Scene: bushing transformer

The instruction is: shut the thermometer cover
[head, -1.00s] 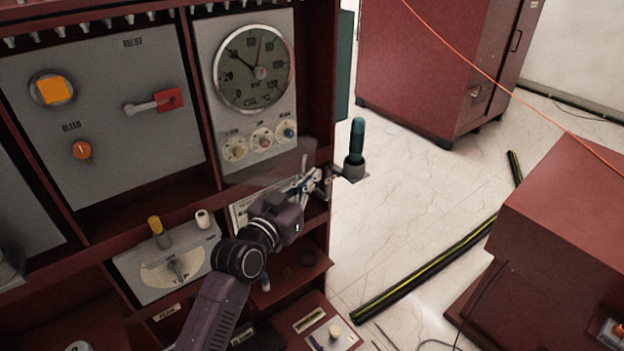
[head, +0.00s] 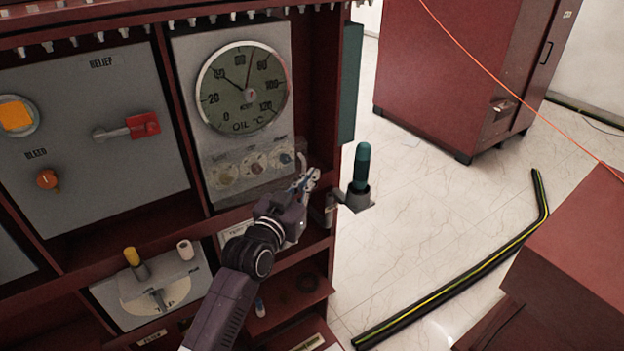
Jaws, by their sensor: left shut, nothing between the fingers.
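The oil thermometer (head: 243,88) has a round dial on a grey panel, with a row of small knobs below it. My left gripper (head: 308,181) is shut and empty at the cover's lower right corner. Whether its fingertips touch the cover is unclear. My right gripper is not in view.
A teal-handled tool (head: 361,168) stands in a holder just right of my left gripper. The relief and bleed panel (head: 90,130) is on the left. A grey switch box (head: 155,295) sits below. Open floor (head: 430,225) lies to the right.

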